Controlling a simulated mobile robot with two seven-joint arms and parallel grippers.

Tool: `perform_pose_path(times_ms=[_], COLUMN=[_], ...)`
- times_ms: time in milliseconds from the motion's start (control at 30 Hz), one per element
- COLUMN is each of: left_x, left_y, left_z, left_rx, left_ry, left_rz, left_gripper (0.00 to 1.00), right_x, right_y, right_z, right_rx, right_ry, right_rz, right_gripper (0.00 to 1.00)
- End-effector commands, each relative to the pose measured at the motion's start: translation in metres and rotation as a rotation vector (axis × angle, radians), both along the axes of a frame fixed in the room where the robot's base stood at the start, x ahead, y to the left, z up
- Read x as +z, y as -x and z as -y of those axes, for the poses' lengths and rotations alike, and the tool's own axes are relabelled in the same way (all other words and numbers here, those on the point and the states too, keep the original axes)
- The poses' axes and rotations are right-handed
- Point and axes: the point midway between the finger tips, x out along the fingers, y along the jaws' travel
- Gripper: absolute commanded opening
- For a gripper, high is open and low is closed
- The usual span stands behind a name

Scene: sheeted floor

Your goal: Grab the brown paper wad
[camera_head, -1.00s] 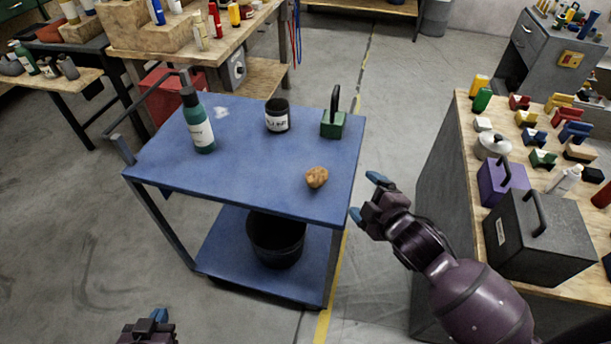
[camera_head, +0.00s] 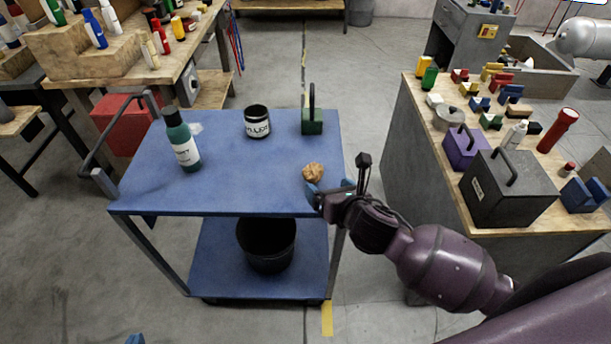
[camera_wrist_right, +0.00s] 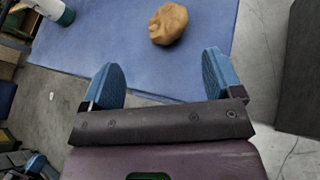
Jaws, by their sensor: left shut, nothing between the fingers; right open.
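The brown paper wad (camera_head: 313,171) lies on the right front part of the blue cart's top (camera_head: 230,185). In the right wrist view the wad (camera_wrist_right: 169,23) is ahead of the fingers and apart from them, with blue cart top between. My right gripper (camera_head: 328,195) is open and empty at the cart's front right edge, just short of the wad; its two blue fingertips (camera_wrist_right: 164,78) are spread wide in the wrist view. Of my left gripper only a blue fingertip (camera_head: 135,339) shows at the bottom edge of the head view.
On the cart stand a green bottle (camera_head: 182,142), a dark jar (camera_head: 257,122) and a green block with a handle (camera_head: 312,122). A black bucket (camera_head: 267,246) is on the lower shelf. A crowded workbench (camera_head: 535,212) stands to the right. The cart top around the wad is clear.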

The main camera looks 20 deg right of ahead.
Motion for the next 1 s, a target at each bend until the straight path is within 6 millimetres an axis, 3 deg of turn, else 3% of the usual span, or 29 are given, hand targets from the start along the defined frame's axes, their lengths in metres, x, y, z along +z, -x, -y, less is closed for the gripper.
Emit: perform_pose_path(times_ms=[133,300,600,1000], left_x=[0.001,0.003,-0.007,-0.013], left_y=[-0.001,-0.002,0.006,0.006], left_z=[0.001,0.006,0.004,0.003], left_rx=[-0.003,0.002,0.007,0.005], left_ry=[0.0,0.013,0.012,0.008], left_rz=[0.005,0.01,-0.008,-0.012], left_gripper=[0.0,0.0,0.0,0.0], right_x=[-0.001,-0.003,-0.019,-0.031], right_y=[0.0,-0.004,-0.04,-0.071], right_z=[0.003,0.003,-0.004,-0.009], right_rx=[0.045,0.069,0.071,0.07], right_ry=[0.151,0.212,0.211,0.208], right_rz=[0.017,0.027,0.027,0.027], right_gripper=[0.85,0.85,0.85,0.85])
